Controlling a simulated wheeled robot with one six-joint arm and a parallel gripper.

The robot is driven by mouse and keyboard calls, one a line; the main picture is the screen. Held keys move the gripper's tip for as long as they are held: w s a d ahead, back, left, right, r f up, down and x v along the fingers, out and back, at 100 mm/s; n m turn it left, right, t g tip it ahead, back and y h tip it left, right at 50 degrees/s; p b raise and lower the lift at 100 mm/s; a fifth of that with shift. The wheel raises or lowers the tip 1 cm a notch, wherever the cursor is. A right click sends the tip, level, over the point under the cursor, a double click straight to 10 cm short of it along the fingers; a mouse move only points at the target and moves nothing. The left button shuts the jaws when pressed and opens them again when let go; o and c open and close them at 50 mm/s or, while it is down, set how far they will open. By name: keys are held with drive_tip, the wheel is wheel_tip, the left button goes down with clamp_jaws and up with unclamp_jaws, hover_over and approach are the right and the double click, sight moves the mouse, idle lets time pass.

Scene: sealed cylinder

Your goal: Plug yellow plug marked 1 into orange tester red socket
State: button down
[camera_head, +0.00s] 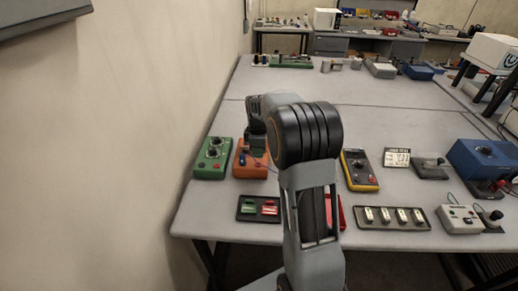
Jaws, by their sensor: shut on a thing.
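The orange tester (243,171) lies on the table left of my arm, close to the wall. Its top is partly covered by my gripper (258,150), which points down over it. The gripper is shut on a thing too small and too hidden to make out. I cannot pick out a yellow plug or a number. A small blue part and a small red spot show on the tester's left side near the gripper. I cannot tell which spot is the red socket, nor whether the held thing touches the tester.
A green tester (212,158) stands just left. In front is a dark tray (246,217) with green and red pieces. To the right are a yellow-edged meter (359,170), a tray of pale pieces (427,226) and a blue box (482,158).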

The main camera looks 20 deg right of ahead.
sight(259, 164)
drive_tip(key=shift+f+b, duration=1.05)
drive_tip(key=shift+f, duration=0.65)
drive_tip(key=shift+f, duration=0.5)
idle(1.3)
drive_tip(key=c, duration=0.9)
unclamp_jaws()
drive_tip(key=shift+o, duration=0.2)
drive_tip(key=shift+r, duration=0.15)
wheel_tip(259, 164, up, 14)
drive_tip(key=shift+f+b, duration=0.15)
drive_tip(key=shift+b, duration=0.25)
